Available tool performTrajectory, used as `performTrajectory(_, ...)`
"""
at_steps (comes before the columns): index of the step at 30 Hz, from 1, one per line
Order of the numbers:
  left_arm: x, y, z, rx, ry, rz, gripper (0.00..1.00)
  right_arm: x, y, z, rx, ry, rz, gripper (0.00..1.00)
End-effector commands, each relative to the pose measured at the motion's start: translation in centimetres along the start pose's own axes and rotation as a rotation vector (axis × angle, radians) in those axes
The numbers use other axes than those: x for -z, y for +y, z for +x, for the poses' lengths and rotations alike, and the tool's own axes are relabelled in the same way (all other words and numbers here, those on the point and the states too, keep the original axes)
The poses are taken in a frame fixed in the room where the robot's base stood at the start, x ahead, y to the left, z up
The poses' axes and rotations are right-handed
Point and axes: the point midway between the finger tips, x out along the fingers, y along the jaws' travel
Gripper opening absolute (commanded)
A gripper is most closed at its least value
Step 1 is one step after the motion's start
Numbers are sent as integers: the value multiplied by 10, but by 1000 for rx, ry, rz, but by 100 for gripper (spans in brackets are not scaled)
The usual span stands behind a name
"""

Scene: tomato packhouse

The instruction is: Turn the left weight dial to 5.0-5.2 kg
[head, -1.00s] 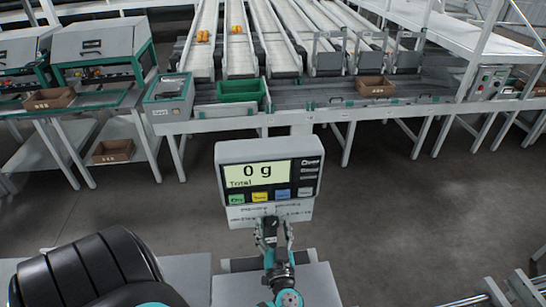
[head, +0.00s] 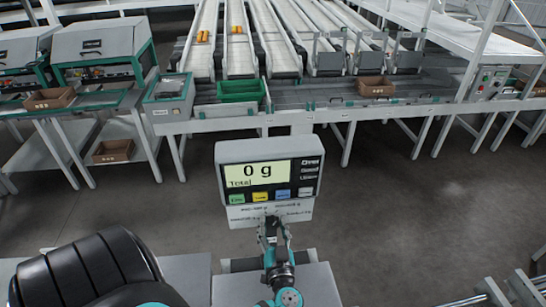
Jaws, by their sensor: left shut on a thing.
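A grey weighing display (head: 300,152) stands upright in the middle of the head view. Its lit screen (head: 257,174) reads 0 g with the word Total below. Under its row of coloured buttons is a pale plate (head: 241,213) with small print too blurred to read. My left gripper (head: 272,222) is at the lower edge of this plate, its fingers shut on what seems to be the left weight dial. The gripper hides the dial, so I cannot read its setting. My right gripper is not in view.
A grey flat platform (head: 310,280) lies below the display. Further back is a sorting line with conveyor lanes (head: 208,45), a green crate (head: 239,92) and a brown box (head: 376,86). Benches with brown boxes stand at the left. The floor (head: 400,200) right of the display is clear.

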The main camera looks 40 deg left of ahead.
Motion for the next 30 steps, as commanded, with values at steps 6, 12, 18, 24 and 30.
performTrajectory(6,-3,2,0,-2,1,101,10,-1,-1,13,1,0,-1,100)
performTrajectory(12,-4,2,0,-1,1,263,10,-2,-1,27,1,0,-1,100)
performTrajectory(18,-3,3,0,0,0,446,10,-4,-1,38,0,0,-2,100)
performTrajectory(24,-2,4,0,-1,1,612,10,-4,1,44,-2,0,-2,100)
performTrajectory(30,-2,4,0,-1,1,741,10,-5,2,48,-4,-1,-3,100)
